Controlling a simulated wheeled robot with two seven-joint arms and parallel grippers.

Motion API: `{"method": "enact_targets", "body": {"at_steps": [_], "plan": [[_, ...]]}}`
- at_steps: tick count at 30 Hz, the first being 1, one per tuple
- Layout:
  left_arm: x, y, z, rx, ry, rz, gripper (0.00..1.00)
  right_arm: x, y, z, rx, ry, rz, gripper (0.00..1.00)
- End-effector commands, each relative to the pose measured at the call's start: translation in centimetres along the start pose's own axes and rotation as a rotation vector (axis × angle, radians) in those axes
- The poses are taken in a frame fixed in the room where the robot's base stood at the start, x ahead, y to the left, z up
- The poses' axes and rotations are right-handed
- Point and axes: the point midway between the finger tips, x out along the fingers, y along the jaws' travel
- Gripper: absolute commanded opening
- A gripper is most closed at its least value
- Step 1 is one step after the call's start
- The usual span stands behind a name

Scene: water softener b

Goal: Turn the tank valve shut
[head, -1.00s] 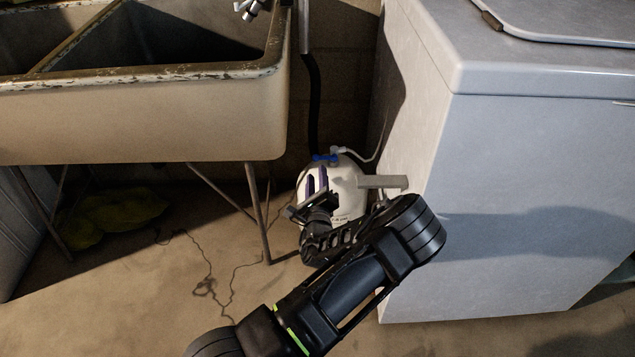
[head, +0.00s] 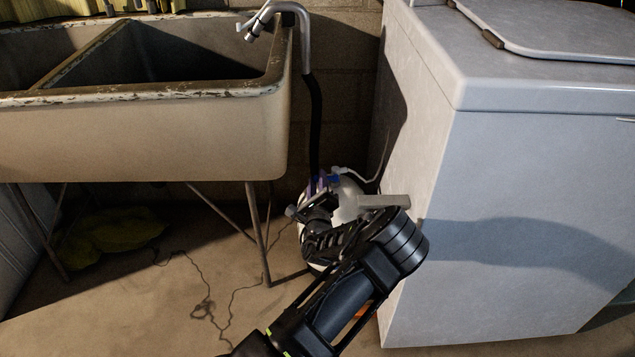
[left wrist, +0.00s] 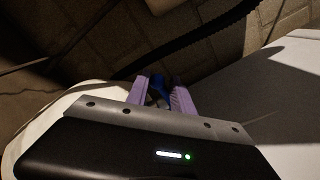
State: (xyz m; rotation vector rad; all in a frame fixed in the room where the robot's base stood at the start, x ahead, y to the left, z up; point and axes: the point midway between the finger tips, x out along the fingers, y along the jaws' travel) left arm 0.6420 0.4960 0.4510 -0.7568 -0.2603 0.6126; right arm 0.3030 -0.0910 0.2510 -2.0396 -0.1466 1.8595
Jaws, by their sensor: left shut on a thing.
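The white tank (head: 347,203) stands on the floor between the sink and the white chest, partly hidden behind my left arm. A blue valve (head: 334,178) is at its top. My left gripper (head: 320,183) is at the tank's top, its purple fingers beside the valve. In the left wrist view the blue valve (left wrist: 157,86) lies between the purple fingers (left wrist: 160,88), and the gripper is shut on it. The valve's exact angle is hard to tell, since the fingers cover part of it. My right gripper is not in view.
A worn double sink (head: 140,135) on thin metal legs stands to the left. The large white chest (head: 530,190) stands close on the right. A black hose (head: 314,125) runs down behind the tank, and a thin pale tube (head: 368,178) curves off its top. Floor in front is open.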

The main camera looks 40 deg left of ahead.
Motion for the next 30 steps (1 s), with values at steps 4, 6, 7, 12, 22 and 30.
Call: {"method": "enact_targets", "body": {"at_steps": [4, 6, 7, 12, 22, 30], "plan": [[-0.2, -0.2, 0.2, 0.004, 0.008, 0.011, 0.04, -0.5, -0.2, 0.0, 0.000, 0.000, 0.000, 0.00], [-0.2, -0.5, 0.4, 0.004, 0.008, 0.010, 0.03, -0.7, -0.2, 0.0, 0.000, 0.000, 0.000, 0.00], [-0.2, -0.6, 0.5, 0.004, 0.008, 0.010, 0.02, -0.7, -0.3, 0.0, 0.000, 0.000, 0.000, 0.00], [-0.2, -0.9, 0.6, 0.003, 0.007, 0.006, 0.00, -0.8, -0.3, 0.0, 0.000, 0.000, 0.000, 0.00], [-0.1, -1.6, 0.7, 0.001, 0.008, -0.001, 0.00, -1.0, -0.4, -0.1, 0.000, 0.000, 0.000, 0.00], [-0.1, -2.8, 1.1, 0.000, 0.009, -0.003, 0.00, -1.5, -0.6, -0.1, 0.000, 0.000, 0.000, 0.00]]}}
